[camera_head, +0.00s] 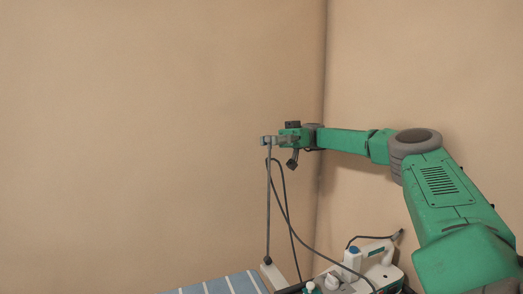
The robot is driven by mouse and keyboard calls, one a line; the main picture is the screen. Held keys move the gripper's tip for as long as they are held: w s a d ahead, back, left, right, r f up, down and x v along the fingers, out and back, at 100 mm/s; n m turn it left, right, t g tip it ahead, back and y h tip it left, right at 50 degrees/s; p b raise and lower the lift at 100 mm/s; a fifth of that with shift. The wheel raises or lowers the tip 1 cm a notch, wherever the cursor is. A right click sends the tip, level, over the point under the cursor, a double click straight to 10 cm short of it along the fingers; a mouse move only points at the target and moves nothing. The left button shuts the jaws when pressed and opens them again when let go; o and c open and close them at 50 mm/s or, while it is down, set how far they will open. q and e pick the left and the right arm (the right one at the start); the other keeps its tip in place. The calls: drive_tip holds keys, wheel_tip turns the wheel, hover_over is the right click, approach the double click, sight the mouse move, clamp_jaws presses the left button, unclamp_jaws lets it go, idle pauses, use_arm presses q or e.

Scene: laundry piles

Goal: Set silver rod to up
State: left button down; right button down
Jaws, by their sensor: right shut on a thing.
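The silver rod (268,205) stands close to upright near the middle of the head view. Its lower end meets a dark joint at a pale bar (275,276) at the bottom of the picture. My right gripper (269,140) is at the top of the rod and is shut on the rod's upper end. The fingertips are small in this view. My left gripper is not in view.
A dark cable (288,213) hangs from near the rod's top and curves down to the right. A white and green appliance (374,262) sits at lower right. A blue-striped surface (222,286) lies at the bottom. Beige walls meet in a corner behind my right arm.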

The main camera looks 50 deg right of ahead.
drive_tip(key=shift+d+r, duration=0.15)
drive_tip(key=shift+r, duration=0.1)
drive_tip(key=c, duration=1.4)
unclamp_jaws()
drive_tip(key=shift+d, duration=0.1)
drive_tip(key=shift+o, duration=0.3)
drive_tip(key=shift+d+f, duration=0.45)
drive_tip(key=shift+d, duration=0.3)
wheel_tip(320, 180, up, 10)
drive_tip(key=shift+a, duration=0.25)
